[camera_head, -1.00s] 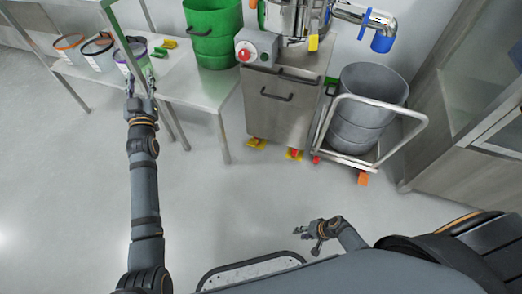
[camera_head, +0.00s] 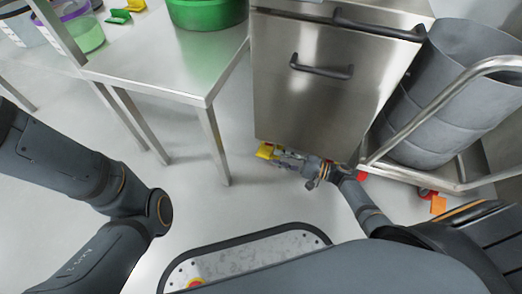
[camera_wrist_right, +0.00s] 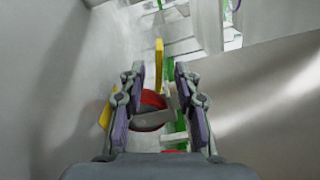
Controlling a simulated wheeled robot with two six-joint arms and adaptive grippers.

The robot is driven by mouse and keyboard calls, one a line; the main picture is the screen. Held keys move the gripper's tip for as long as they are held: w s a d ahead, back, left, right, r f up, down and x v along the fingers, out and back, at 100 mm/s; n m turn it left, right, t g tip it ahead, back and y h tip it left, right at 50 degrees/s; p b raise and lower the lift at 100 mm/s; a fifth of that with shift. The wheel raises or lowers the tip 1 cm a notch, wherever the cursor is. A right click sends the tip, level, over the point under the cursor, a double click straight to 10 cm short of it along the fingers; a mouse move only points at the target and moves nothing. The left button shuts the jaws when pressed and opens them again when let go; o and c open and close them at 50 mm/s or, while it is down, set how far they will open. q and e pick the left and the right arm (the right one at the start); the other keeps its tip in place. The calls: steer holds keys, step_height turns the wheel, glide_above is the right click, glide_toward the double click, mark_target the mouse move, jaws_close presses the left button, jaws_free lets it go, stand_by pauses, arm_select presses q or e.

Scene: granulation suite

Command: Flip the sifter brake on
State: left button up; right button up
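The sifter's steel cabinet (camera_head: 272,95) stands ahead of me, with its casters low underneath. A yellow brake pedal (camera_head: 268,151) shows at its lower left corner. My right gripper (camera_head: 282,160) is low by the cabinet's bottom edge, just right of that pedal. In the right wrist view, my right gripper (camera_wrist_right: 158,98) is open, its two fingers apart. A red caster wheel (camera_wrist_right: 152,101) and an upright yellow piece (camera_wrist_right: 159,66) show between and beyond the fingers. Another yellow piece (camera_wrist_right: 105,112) is beside the left finger. Contact cannot be told. My left gripper is out of view.
A steel table (camera_head: 185,68) with a green bucket (camera_head: 205,12) stands at left; its front leg (camera_head: 214,148) is close to the pedal. A trolley (camera_head: 480,72) with a grey drum (camera_head: 450,100) is at right.

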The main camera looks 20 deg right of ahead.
mark_target(263, 153)
steer(key=b+x, duration=0.1)
steer(key=x, duration=0.2)
steer(key=b+x, duration=0.1)
steer(key=x, duration=0.1)
steer(key=shift+w+a+f, duration=0.2)
steer(key=shift+a, duration=0.1)
steer(key=shift+w+a+r, duration=0.1)
steer(key=shift+w+a, duration=0.2)
steer(key=shift+a, duration=0.15)
jaws_close()
